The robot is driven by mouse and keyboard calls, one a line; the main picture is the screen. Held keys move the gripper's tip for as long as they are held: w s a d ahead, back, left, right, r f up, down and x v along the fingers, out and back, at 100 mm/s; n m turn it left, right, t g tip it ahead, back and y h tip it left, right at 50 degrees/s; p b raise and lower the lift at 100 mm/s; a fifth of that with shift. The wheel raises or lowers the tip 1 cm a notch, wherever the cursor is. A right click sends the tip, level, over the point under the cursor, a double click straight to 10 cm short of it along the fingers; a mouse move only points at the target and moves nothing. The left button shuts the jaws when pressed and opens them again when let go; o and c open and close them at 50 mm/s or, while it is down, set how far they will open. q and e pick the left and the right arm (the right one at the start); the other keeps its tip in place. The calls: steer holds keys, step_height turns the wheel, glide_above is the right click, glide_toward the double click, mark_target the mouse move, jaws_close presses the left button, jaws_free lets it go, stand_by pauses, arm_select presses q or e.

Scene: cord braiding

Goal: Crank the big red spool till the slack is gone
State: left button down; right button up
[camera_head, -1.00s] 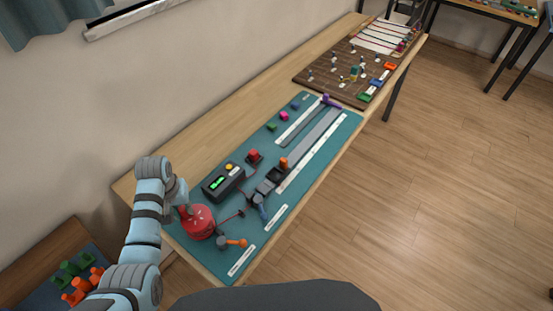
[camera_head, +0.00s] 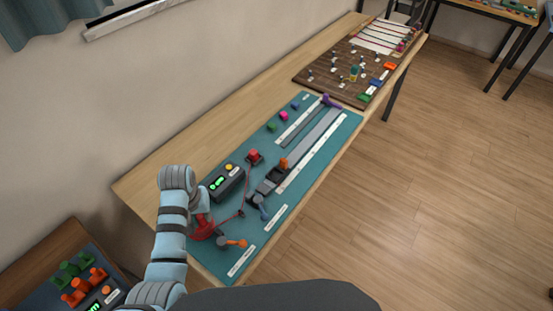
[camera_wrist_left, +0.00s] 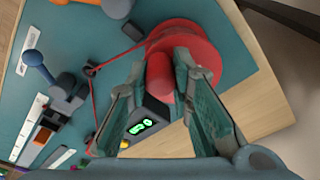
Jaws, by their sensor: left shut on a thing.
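The big red spool (camera_head: 205,232) stands at the near end of the teal mat, partly hidden by my left arm in the head view. In the left wrist view its round red flange (camera_wrist_left: 205,60) shows, with a red upright handle (camera_wrist_left: 160,78) on it. My left gripper (camera_wrist_left: 170,85) is shut on that handle, a finger on each side; in the head view it is over the spool (camera_head: 200,208). A red cord (camera_wrist_left: 112,58) runs from the spool to a small dark guide (camera_wrist_left: 90,70) and bends there. My right gripper is not in view.
A black box with a green display (camera_head: 222,183) stands close beside the spool. An orange-handled part (camera_head: 236,243) lies at the near side, and a dark clamp with a blue knob (camera_head: 262,204) is farther along the teal mat (camera_head: 258,250).

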arm_select(q)
steer(key=shift+s, duration=0.15)
steer(key=c, duration=1.3)
jaws_free()
steer(key=shift+c, duration=0.2)
